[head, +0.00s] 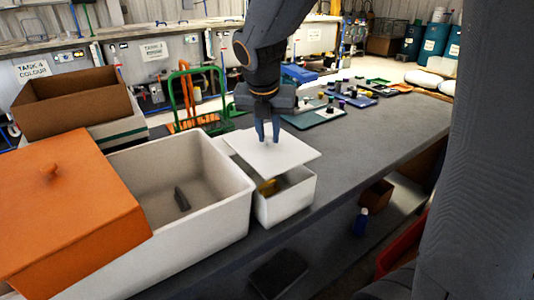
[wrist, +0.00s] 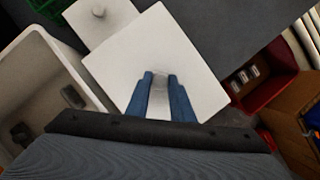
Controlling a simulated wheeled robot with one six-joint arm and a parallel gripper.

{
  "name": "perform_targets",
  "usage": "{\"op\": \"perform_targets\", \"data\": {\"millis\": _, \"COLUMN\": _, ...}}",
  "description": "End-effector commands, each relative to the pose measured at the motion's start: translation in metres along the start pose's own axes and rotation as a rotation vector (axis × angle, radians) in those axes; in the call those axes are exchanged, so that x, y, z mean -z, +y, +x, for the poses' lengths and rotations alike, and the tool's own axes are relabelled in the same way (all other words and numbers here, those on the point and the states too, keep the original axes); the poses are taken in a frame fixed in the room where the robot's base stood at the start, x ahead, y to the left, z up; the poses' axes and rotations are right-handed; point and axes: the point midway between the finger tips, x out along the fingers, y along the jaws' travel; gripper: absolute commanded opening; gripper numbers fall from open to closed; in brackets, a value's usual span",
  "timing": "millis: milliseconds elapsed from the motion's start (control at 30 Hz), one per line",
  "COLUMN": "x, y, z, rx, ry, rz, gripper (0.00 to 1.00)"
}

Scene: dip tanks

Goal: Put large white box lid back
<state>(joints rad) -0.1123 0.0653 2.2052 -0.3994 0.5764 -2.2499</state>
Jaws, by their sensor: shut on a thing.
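My gripper (head: 268,138) is shut on the handle of a flat square white lid (head: 293,155). The lid fills the middle of the wrist view (wrist: 185,45), its handle between my blue fingers (wrist: 160,98). It is held above an open white box (head: 285,203), with a gap at the near side. An orange lid (head: 65,210) with a knob covers part of the larger box's left side.
Another white lid with a round knob (wrist: 98,13) lies beyond the held lid. A brown open carton (head: 65,108) stands at the back left. A green cart (head: 190,95) is behind. The grey table (head: 375,135) is clear to the right; trays lie farther back.

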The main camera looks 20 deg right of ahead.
Motion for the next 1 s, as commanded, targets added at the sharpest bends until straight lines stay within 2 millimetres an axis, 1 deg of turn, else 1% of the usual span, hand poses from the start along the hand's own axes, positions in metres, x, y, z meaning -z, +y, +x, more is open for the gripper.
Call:
{"op": "perform_targets", "data": {"millis": 33, "x": 0.004, "y": 0.0, "z": 0.008, "rx": 0.001, "ry": 0.002, "rz": -0.003, "gripper": 0.0}}
{"op": "perform_targets", "data": {"millis": 100, "x": 0.007, "y": 0.0, "z": 0.015, "rx": 0.001, "ry": 0.002, "rz": -0.002, "gripper": 0.0}}
{"op": "perform_targets", "data": {"millis": 267, "x": 0.011, "y": 0.001, "z": 0.024, "rx": 0.0, "ry": 0.0, "rz": -0.003, "gripper": 0.0}}
{"op": "perform_targets", "data": {"millis": 500, "x": 0.023, "y": 0.001, "z": 0.052, "rx": 0.0, "ry": 0.002, "rz": -0.005, "gripper": 0.0}}
{"op": "perform_targets", "data": {"millis": 933, "x": 0.025, "y": 0.002, "z": 0.058, "rx": -0.002, "ry": -0.001, "rz": -0.004, "gripper": 0.0}}
{"op": "perform_targets", "data": {"millis": 967, "x": 0.025, "y": 0.002, "z": 0.058, "rx": -0.002, "ry": -0.001, "rz": -0.004, "gripper": 0.26}}
{"op": "perform_targets", "data": {"millis": 1000, "x": 0.025, "y": 0.002, "z": 0.057, "rx": -0.002, "ry": -0.001, "rz": -0.004, "gripper": 0.33}}
